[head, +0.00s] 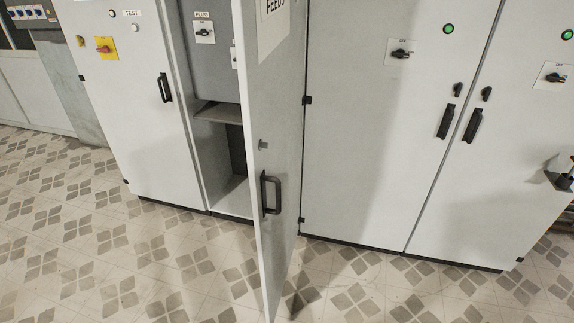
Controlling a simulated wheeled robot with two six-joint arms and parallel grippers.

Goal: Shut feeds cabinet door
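The feeds cabinet door (280,120) stands wide open in the head view, swung out towards me. It is hinged on its right side, and its free edge runs down the middle of the picture. A cut-off FEEDS label is at its top. A black handle (270,194) sits on its outer face, with a small lock above it. The open cabinet (230,200) shows a shelf and an empty lower space to the left of the door. A dark part at the right edge may be my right gripper (565,181), well apart from the door. My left gripper is not in view.
A closed TEST cabinet (130,100) stands to the left. Closed cabinets with black handles (447,122) and green lights (449,29) stand to the right. The patterned tile floor (110,260) in front is clear except beneath the open door.

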